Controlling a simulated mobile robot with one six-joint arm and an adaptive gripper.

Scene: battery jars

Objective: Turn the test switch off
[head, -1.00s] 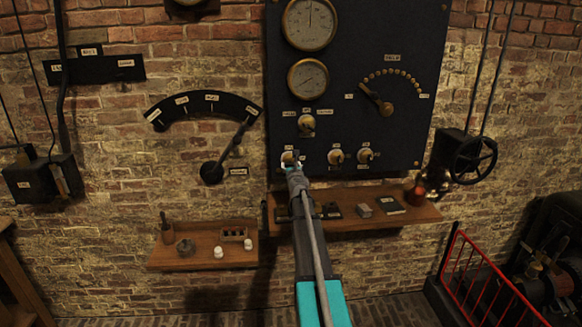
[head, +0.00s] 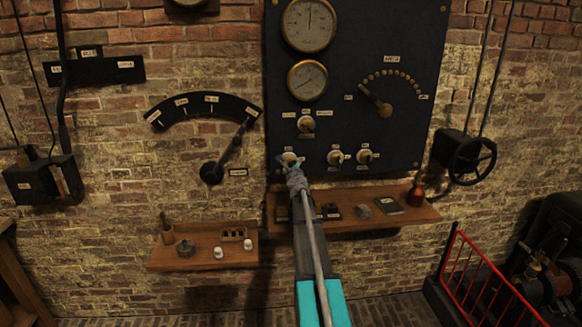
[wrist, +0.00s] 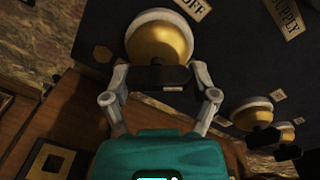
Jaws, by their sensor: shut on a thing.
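A row of three brass switches with pale rims runs along the bottom of the dark panel (head: 350,110) in the head view. My gripper (head: 291,165) is at the leftmost one (head: 289,157) and partly hides it. In the wrist view this brass switch (wrist: 160,42) has a black lever (wrist: 160,78) between my two grey fingers, and my gripper (wrist: 160,84) is shut on it. A label (wrist: 187,10) reading OFF and another (wrist: 287,14) reading SUPPLY show near it. I cannot read which switch is the test switch.
Two similar switches (head: 335,158) (head: 365,157) sit to the right, and another (head: 306,124) above. A shelf (head: 400,216) with small items runs below the panel. A black handwheel (head: 473,160) is at the right, a lever (head: 212,172) at the left.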

